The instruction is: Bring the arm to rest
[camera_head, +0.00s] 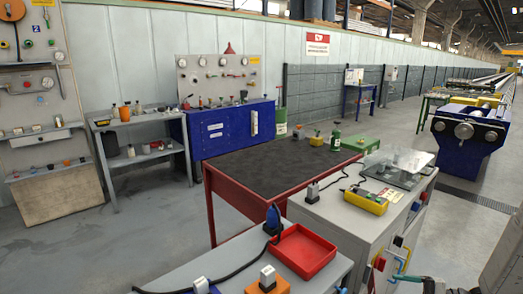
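My gripper is not seen in the head view, and no arm link shows that I can be sure of. A red-framed table with a dark top (262,165) stands in the middle.
A grey bench (222,268) in front holds a red tray (303,252), a blue tool and a black cable. A grey cabinet (328,222) with a yellow device (363,202) stands to its right. A blue cabinet (215,135) stands behind. Open floor (150,240) lies left.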

